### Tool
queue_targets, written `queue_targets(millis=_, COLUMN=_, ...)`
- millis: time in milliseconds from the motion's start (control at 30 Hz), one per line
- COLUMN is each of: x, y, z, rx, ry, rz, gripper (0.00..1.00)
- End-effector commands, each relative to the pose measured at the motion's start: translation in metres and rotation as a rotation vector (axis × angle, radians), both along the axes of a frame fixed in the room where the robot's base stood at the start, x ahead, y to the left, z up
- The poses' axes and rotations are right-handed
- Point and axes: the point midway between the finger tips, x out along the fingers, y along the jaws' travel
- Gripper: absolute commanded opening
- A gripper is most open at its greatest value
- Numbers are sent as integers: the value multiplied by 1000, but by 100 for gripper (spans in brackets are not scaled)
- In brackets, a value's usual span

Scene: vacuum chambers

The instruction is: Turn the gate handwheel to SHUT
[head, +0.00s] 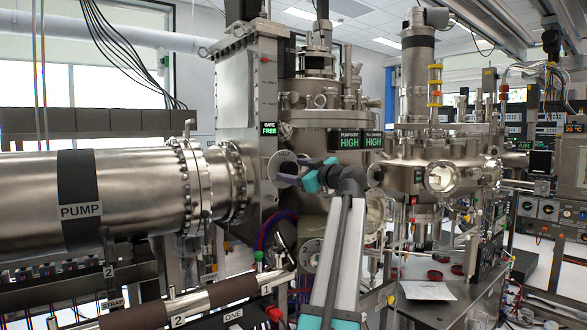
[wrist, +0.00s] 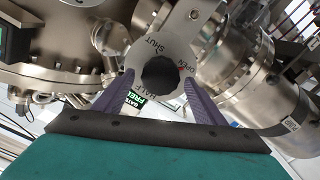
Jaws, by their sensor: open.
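The gate handwheel shows in the wrist view as a grey metal plate (wrist: 166,30) marked SHUT, OPEN and HALF, with a round black knob (wrist: 160,74) in front of its middle. The knob hides part of the plate; I cannot tell which mark the wheel is set at. My gripper (wrist: 158,78) is open, its purple fingers on either side of the knob, with visible gaps. In the head view my gripper (head: 287,178) is at the grey disc (head: 282,160) beside the gate housing (head: 247,95), partly hiding it. A green sign (head: 269,129) reads GATE FREE.
The large PUMP cylinder (head: 130,195) lies left of the gate. Chambers with round ports (head: 440,177) stand at the right. In the wrist view, metal pipework (wrist: 260,90) is close on the right and a flanged chamber (wrist: 65,40) on the left.

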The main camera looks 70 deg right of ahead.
Motion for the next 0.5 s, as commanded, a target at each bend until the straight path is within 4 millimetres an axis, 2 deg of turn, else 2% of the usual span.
queue_targets(millis=367, x=4, y=-3, z=0, rx=-1, ry=0, rz=-1, gripper=64)
queue_targets(millis=400, x=4, y=-3, z=0, rx=-1, ry=0, rz=-1, gripper=63)
queue_targets(millis=500, x=4, y=-3, z=0, rx=-1, ry=0, rz=-1, gripper=46)
